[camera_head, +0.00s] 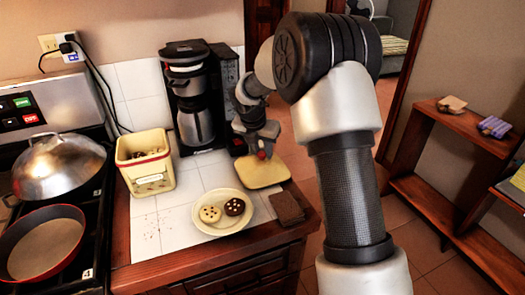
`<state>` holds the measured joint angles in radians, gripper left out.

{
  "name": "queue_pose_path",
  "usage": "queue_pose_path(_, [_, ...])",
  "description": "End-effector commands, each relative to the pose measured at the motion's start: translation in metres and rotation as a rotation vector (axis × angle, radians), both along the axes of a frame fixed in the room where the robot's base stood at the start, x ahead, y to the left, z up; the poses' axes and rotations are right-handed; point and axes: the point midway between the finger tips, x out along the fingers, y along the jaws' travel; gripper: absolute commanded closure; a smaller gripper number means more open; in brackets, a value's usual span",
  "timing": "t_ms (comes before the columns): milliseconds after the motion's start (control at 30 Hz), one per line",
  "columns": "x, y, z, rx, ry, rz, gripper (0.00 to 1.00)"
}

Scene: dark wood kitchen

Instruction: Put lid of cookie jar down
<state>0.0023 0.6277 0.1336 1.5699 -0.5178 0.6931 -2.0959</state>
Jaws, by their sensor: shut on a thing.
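The cookie jar (148,184) is a cream-yellow square box standing open on the tiled counter, with dark cookies inside. Its lid (264,176) is a pale yellow square with a red knob, to the right of the jar near the counter's right edge. My gripper (263,155) points down and is shut on the lid's knob. The lid looks about level. I cannot tell whether it touches the counter or hangs just above it. The fingertips partly hide the knob.
A plate (222,226) with two cookies and a dark brown slab (287,207) lie in front of the lid. A coffee maker (193,105) stands behind. A stove with a domed pot (58,165) and a red-rimmed pan (42,247) is left.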

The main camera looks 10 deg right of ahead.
Motion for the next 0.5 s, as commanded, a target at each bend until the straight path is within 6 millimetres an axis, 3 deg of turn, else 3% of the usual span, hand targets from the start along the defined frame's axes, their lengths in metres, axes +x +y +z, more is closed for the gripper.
queue_pose_path(100, [0.0003,0.0001,-0.0020,0.000,-0.001,0.000,1.00])
queue_pose_path(133, [0.0000,0.0001,-0.0017,0.000,0.000,0.000,0.70])
queue_pose_path(200, [0.0001,0.0001,-0.0016,0.000,0.000,0.000,0.58])
queue_pose_path(500, [0.0001,0.0001,-0.0008,0.000,0.000,0.000,0.56])
